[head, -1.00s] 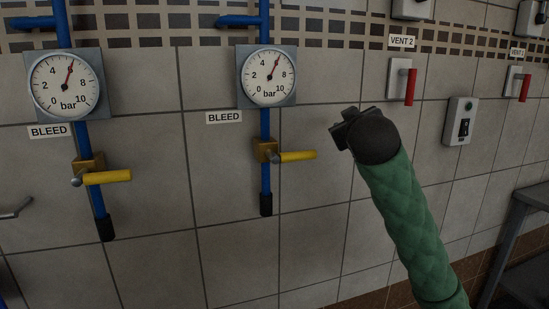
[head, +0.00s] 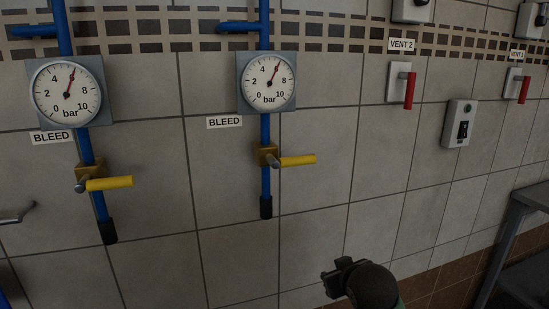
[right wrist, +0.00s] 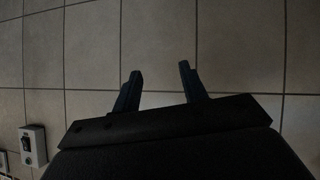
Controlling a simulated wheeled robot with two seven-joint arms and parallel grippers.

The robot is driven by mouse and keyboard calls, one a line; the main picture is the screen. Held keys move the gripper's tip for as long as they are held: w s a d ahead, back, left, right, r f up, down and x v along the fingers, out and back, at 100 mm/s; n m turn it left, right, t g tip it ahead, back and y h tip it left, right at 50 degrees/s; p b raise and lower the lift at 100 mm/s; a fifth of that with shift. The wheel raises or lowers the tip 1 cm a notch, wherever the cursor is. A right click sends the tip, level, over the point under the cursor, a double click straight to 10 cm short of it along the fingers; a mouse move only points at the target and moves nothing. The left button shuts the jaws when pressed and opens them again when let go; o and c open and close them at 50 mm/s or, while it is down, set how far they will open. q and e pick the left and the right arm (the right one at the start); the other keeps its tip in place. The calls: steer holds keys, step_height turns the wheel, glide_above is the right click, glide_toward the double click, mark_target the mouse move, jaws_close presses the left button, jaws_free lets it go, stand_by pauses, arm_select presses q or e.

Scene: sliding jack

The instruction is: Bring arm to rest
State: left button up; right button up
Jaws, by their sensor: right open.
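My right gripper (head: 340,276) is low at the bottom of the head view, right of centre, with most of its arm below the picture edge. In the right wrist view its two fingers (right wrist: 160,90) are apart with nothing between them. They face bare wall tiles. The gripper is below and to the right of the right yellow bleed lever (head: 298,160), clear of it. My left gripper is not in view.
Two blue pipes carry gauges (head: 67,92) (head: 267,81) and yellow levers; the left lever (head: 108,183) also lies sideways. Red vent levers (head: 409,91) (head: 524,89) and a switch box (head: 459,123) are upper right. A grey table (head: 527,205) stands at right.

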steer(key=s+f+m+g+p, duration=0.1)
steer(key=s+f+g, duration=0.3)
steer(key=s+f, duration=1)
steer(key=s+a+f+g+p, duration=0.1)
steer(key=s+f+g, duration=0.3)
steer(key=s+f, duration=1.1)
steer(key=shift+s+a+m+g+p, duration=0.3)
steer(key=shift+s+m+g, duration=0.1)
steer(key=shift+s, duration=1.85)
